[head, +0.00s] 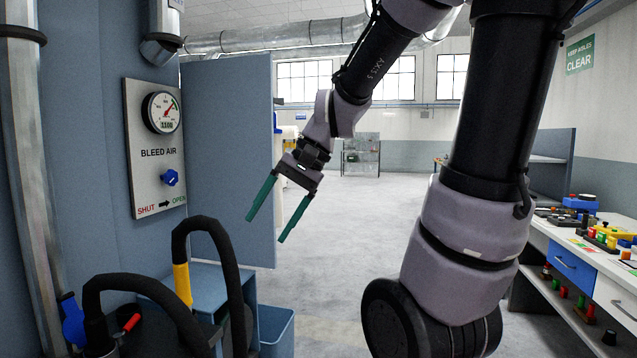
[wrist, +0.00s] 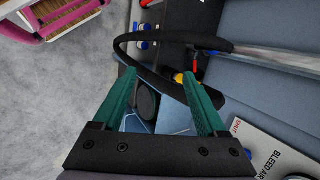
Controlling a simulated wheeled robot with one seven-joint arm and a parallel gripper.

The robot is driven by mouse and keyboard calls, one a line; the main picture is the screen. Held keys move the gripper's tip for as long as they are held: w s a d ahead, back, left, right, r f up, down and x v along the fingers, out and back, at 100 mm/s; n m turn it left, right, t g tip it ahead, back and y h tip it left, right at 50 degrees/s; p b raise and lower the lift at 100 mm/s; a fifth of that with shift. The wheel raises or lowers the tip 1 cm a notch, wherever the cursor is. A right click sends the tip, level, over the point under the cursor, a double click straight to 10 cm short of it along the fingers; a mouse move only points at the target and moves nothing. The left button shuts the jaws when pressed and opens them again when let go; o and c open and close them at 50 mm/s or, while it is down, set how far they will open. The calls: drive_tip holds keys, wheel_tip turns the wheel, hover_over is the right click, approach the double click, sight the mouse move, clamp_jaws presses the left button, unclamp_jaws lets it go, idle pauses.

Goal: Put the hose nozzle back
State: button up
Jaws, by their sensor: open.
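A thick black hose (head: 205,225) loops up at the lower left in the head view, beside the blue stand (head: 208,277). A yellow sleeve (head: 181,285) on it is probably part of the nozzle; the nozzle's tip is hidden. In the wrist view the hose (wrist: 123,45) curves around beyond my fingers, with a bit of yellow (wrist: 179,77) past the right fingertip. My gripper (head: 267,227) is open and empty, in the air to the right of and above the hose loop. In the wrist view its green fingers (wrist: 159,74) stand apart, with nothing held between them.
A panel marked BLEED AIR (head: 155,150) with a gauge and blue knob is on the left wall. A blue partition (head: 228,150) stands beside it. A blue bin (head: 278,332) is on the floor. A cluttered workbench (head: 590,262) is at right. The middle floor is clear.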

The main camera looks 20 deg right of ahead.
drive_tip(key=s+d+r+n+t+h, duration=0.1)
drive_tip(key=s+d+r+t+h, duration=0.2)
drive_tip(key=d, duration=0.5)
wheel_tip(320, 180, up, 4)
drive_tip(key=t+h, duration=0.1)
drive_tip(key=t, duration=0.1)
drive_tip(key=shift+f+n+t, duration=0.15)
drive_tip(key=shift+n+t, duration=0.15)
drive_tip(key=shift+n, duration=0.1)
